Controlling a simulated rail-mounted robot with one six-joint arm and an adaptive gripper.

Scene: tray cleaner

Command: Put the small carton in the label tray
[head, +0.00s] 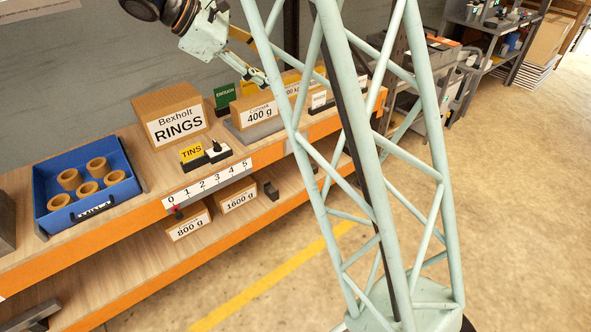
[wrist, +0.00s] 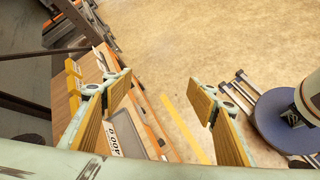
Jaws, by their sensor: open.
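Several brown cartons stand at the bench. One marked "400 g" (head: 260,112) sits on a dark grey plate (head: 254,131), with another "g" carton (head: 293,84) behind it, partly hidden by my column. A larger carton marked "Bexholt RINGS" (head: 170,116) stands to the left. Cartons marked "800 g" (head: 187,222) and "1600 g" (head: 238,196) are on the lower shelf. I cannot tell which tray is the label tray. My gripper (head: 263,78) is open and empty above the "400 g" carton; its spread yellow-padded fingers show in the wrist view (wrist: 165,92).
A blue tray (head: 47,181) with several brown rings is at the left. A yellow "TINS" sign (head: 191,153) and a green sign (head: 223,95) stand on the bench. A 0–5 scale (head: 208,183) runs along its front edge. The floor (head: 520,190) at right is clear.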

